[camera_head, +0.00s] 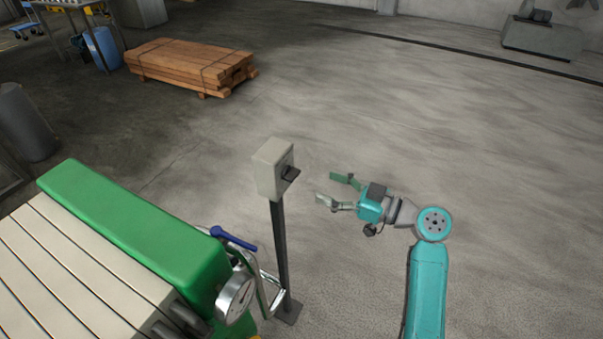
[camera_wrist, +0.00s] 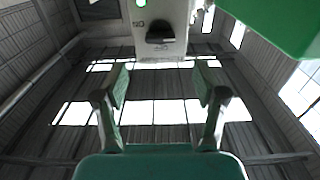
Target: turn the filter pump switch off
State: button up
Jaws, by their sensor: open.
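The pump switch is a pale grey box (camera_head: 268,170) on a dark post, right of the green machine in the head view. A black lever (camera_head: 290,174) sticks out of its right face. In the wrist view the box (camera_wrist: 177,14) is at the top, with the black lever (camera_wrist: 160,34) on its face and small marks beside and below it that I cannot read surely. My gripper (camera_head: 335,188) is open and empty, right of the lever and apart from it, its fingers pointing toward the box. In the wrist view my gripper (camera_wrist: 162,84) has its fingers spread below the lever.
A green and cream plate machine (camera_head: 130,225) stands at the lower left, with a gauge (camera_head: 236,298) and a blue-handled valve (camera_head: 232,238) close to the post. A timber stack (camera_head: 185,65) lies farther back.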

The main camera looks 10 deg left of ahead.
aim_at(297, 176)
jog(key=x, duration=0.8)
jog(key=shift+w+a, duration=0.1)
jog(key=shift+a, duration=0.1)
jog(key=shift+c, duration=0.3)
jog(key=c, duration=1.1)
